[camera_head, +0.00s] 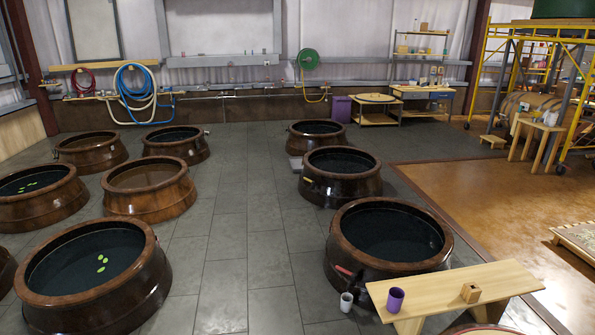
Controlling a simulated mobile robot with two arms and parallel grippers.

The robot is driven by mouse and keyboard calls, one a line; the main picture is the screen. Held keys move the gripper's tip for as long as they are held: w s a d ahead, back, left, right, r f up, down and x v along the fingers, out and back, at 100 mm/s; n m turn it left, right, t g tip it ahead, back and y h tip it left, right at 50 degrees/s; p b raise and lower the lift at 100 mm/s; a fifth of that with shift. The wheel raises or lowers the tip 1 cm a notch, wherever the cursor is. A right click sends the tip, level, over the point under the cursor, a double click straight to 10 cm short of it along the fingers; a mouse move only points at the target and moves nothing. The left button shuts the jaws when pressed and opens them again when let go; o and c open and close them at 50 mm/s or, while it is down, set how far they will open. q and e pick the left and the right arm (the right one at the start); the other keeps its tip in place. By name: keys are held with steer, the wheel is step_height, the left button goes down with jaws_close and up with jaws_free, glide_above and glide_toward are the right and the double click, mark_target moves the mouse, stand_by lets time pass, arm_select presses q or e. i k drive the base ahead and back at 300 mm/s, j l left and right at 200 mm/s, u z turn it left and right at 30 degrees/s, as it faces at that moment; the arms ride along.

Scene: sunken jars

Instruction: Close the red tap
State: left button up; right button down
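A small red piece (343,270), which looks like the red tap, is on the lower left side of the nearest right-hand dark brown jar (377,268). It is too small to tell whether its handle is open or shut. A dark, reddish piece lies just below it, partly unclear. A white cup (346,303) stands on the floor just below the red piece. I see no water running. Neither of my grippers is in view.
A wooden bench (440,290) with a purple cup (395,300) and a wooden block (470,293) stands right of the white cup. Several sunken jars line both sides. A clear tiled aisle (240,220) runs between them. Hoses (137,82) hang on the back wall.

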mark_target(353, 275)
steer(key=i, duration=1.15)
steer(key=i+j+z, duration=0.1)
steer(key=i, duration=1.05)
